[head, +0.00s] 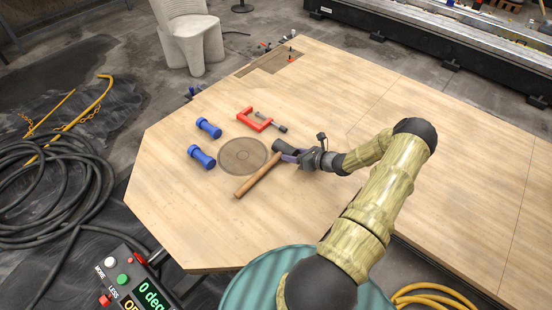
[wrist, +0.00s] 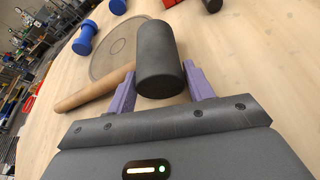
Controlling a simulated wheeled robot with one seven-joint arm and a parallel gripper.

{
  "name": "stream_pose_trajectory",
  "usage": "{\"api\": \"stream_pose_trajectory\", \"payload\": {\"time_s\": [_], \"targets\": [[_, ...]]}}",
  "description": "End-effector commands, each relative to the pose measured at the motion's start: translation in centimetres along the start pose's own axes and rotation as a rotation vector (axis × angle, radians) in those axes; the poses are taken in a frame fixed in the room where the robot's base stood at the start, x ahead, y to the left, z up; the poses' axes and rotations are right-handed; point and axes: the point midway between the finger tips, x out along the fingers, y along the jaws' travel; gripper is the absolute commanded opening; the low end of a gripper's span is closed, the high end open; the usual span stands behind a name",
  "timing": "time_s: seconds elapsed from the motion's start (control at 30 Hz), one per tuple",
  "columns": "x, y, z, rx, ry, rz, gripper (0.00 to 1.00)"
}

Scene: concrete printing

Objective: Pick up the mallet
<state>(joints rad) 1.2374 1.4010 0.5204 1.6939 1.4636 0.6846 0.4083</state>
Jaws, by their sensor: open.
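The mallet has a dark cylindrical head and a wooden handle (head: 257,176). It lies on the wooden table, its handle pointing toward the front left in the head view. In the wrist view the dark mallet head (wrist: 160,58) lies between the two purple fingers, and the handle (wrist: 93,90) runs out to the left past the left finger. My gripper (head: 288,154) is open around the head, with a gap visible at the right finger. In the wrist view my gripper (wrist: 160,85) shows both fingers apart. Whether the left finger touches the mallet I cannot tell.
A round disc (head: 243,156) lies flat beside the mallet. Two blue dumbbell-shaped pieces (head: 208,128) (head: 201,157) lie left of it. A red clamp (head: 255,119) lies behind. The wooden table (head: 340,90) is clear to the right. A control box (head: 137,280) stands at the front left.

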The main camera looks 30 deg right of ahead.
Motion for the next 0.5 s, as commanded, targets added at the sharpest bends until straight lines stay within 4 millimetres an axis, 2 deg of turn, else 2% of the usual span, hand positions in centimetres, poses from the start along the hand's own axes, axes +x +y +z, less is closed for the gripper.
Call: {"api": "stream_pose_trajectory", "payload": {"time_s": [0.2, 0.4, 0.5], "targets": [[-0.02, 0.00, 0.01, 0.000, 0.000, 0.000, 0.50], [-0.03, 0.00, 0.01, 0.000, 0.000, 0.000, 0.11], [-0.02, 0.02, 0.12, 0.000, -0.002, 0.001, 0.10]]}}
